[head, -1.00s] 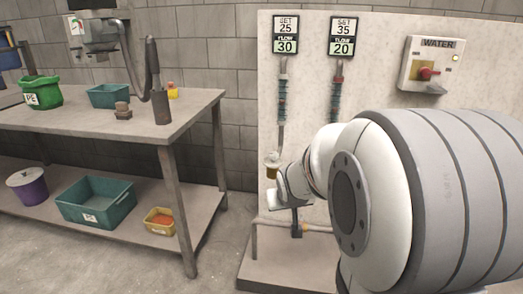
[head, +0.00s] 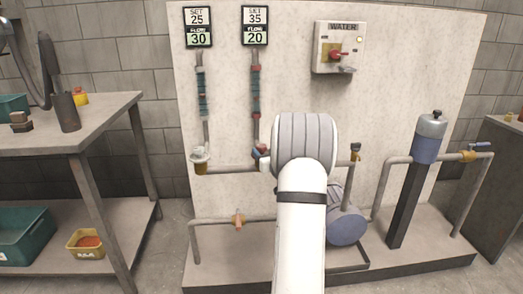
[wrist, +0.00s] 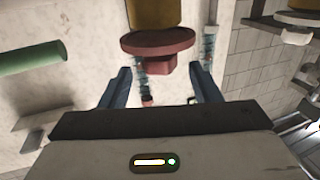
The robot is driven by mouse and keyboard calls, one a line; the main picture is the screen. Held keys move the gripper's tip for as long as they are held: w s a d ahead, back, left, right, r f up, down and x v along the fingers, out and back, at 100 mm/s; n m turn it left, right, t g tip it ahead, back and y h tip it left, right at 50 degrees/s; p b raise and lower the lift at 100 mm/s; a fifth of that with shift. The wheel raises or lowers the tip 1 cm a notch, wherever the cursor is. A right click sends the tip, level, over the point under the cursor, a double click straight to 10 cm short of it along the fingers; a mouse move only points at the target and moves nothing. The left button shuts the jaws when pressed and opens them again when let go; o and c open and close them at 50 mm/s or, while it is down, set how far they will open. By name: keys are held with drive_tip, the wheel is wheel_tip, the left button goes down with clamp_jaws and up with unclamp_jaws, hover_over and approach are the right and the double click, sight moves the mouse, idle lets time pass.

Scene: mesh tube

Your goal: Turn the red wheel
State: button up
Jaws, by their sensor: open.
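In the wrist view the red wheel (wrist: 158,40) is a round disc with a square hub, below a yellow valve body (wrist: 155,12). My gripper (wrist: 160,76) is open, its two blue fingers spread apart. The hub shows between the fingertips; I cannot tell whether they touch it. In the head view my arm hides most of the gripper and wheel; only small blue and red bits show beside the arm at the right-hand pipe's lower end.
A cream wheel (head: 199,156) sits on the left pipe. Displays read SET 25, FLOW 30 (head: 198,27) and SET 35, FLOW 20 (head: 255,26). A WATER switch box (head: 325,62) is on the panel. A workbench (head: 95,115) stands left, a grey-blue tank (head: 427,140) right.

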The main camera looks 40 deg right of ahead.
sight(264, 149)
drive_tip(key=shift+b+x, duration=0.35)
drive_tip(key=shift+x, duration=1.75)
drive_tip(key=shift+c, duration=0.4)
drive_tip(key=c, duration=0.9)
